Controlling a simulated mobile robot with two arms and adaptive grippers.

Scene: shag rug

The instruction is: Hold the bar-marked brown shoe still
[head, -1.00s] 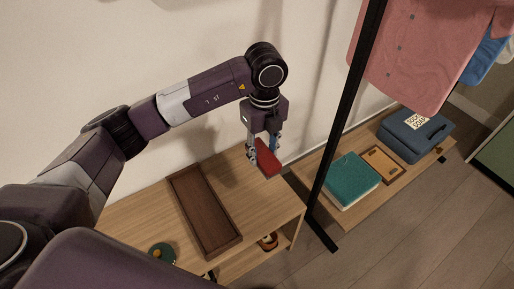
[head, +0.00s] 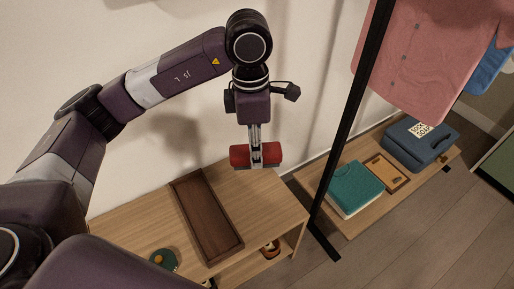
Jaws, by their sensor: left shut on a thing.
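My left gripper (head: 257,160) is shut on a red block-like object (head: 240,154), above the back right of the wooden bench. The fingers cover the middle of the object. A small brown item (head: 270,249), perhaps a shoe, sits in the open shelf under the bench top, partly hidden. I cannot make out a bar mark on it. My left gripper is well above and apart from it. My right gripper is not in view.
A dark brown tray (head: 206,218) lies empty on the wooden bench (head: 262,204). A green round thing (head: 164,260) is at its front left. A black rack post (head: 345,130) stands right of the bench.

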